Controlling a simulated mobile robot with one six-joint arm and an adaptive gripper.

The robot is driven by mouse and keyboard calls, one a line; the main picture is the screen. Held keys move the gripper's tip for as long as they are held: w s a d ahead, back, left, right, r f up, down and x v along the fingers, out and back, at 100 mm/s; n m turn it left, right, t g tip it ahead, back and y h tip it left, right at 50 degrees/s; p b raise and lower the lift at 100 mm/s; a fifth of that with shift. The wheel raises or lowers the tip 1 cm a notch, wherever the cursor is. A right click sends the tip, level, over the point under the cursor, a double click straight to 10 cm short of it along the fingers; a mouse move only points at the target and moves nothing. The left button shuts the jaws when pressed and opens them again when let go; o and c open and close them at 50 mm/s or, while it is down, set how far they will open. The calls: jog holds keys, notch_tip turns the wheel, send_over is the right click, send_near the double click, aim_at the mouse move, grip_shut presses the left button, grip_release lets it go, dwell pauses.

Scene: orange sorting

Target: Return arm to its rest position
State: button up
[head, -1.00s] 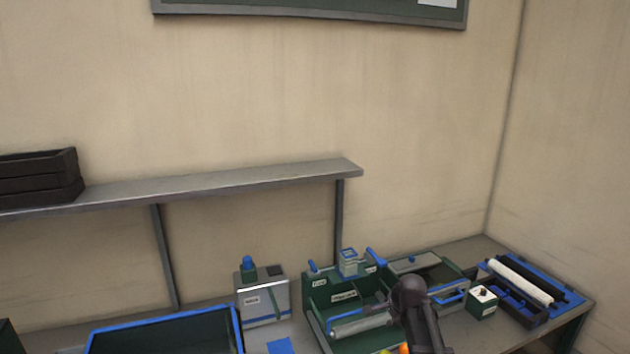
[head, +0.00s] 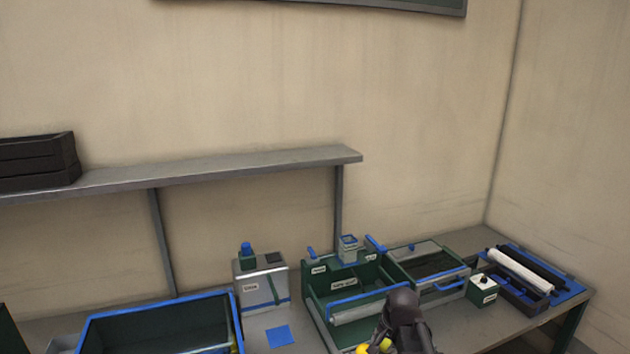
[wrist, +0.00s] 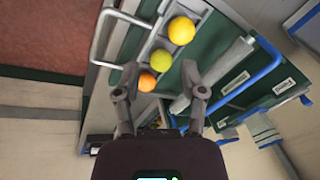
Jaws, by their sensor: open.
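My gripper (wrist: 158,92) is open in the wrist view, its two fingers apart with nothing held between them. Beyond the fingertips, a yellow fruit (wrist: 181,31), a yellow-green fruit (wrist: 158,55) and a small orange fruit (wrist: 147,82) lie in a row along a pale channel. In the head view my dark arm (head: 402,310) rises at the bottom, in front of the green sorting station (head: 312,292). A bit of yellow (head: 378,346) shows beside it at the lower edge. The gripper itself is hidden in the head view.
A blue-rimmed bin (head: 235,310) stands at left on the bench. A grey box (head: 262,285), a blue square (head: 279,336), a small green box (head: 482,290) and a blue tray with rollers (head: 565,287) are around the station. A shelf (head: 220,165) runs along the wall above.

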jog(key=s+f+n+g+b, duration=0.1)
jog(key=s+f+n+b, duration=0.1)
jog(key=s, duration=0.3)
jog(key=s+a+f+n+g+h+b, duration=0.1)
jog(key=s+f+n+b, duration=0.1)
jog(key=s+f+n, duration=0.2)
jog(key=shift+s+a+n+g, duration=0.15)
jog(key=shift+s+n+g, duration=0.25)
jog(key=shift+s+n, duration=0.5)
jog(key=shift+o, duration=0.3)
jog(key=shift+s, duration=0.15)
dwell(0.8)
